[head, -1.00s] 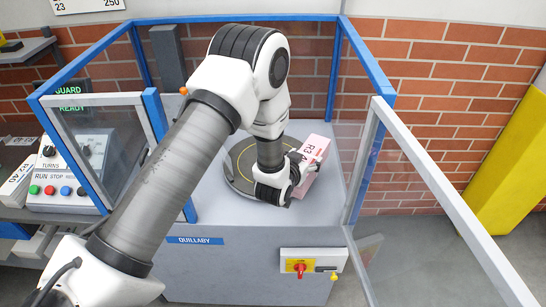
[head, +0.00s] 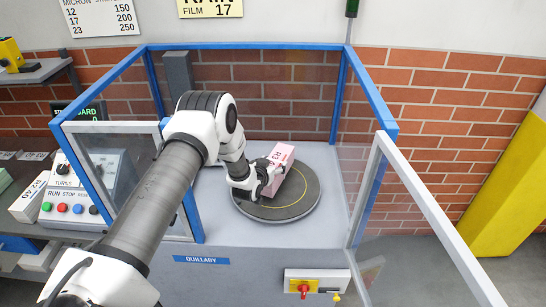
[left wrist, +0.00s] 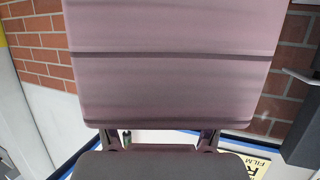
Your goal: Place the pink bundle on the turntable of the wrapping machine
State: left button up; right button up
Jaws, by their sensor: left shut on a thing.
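The pink bundle (head: 280,163), marked "R3", is in my left gripper (head: 266,178), which is shut on it. The bundle is over the back left part of the round dark turntable (head: 300,201) with its yellow ring. I cannot tell whether its underside touches the turntable. In the left wrist view the pink bundle (left wrist: 170,85) fills the middle, with the two fingers of my left gripper (left wrist: 161,138) at its lower edge. The turntable does not show there. My right gripper is not in view.
The wrapping machine's blue frame (head: 245,47) encloses the turntable on its sides and back. Its clear, white-edged door (head: 430,213) stands open at the front right. A dark post (head: 179,80) stands at the back left. A button panel (head: 78,190) is at the left.

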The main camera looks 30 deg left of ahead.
pick_arm(q)
notch_tip(320, 180, down, 2)
jog(key=shift+f+p, duration=0.2)
jog(key=shift+p, duration=0.15)
jog(key=shift+f, duration=0.4)
jog(key=o, duration=1.8)
jog(key=shift+s+d+f, duration=0.1)
jog(key=shift+s, duration=0.1)
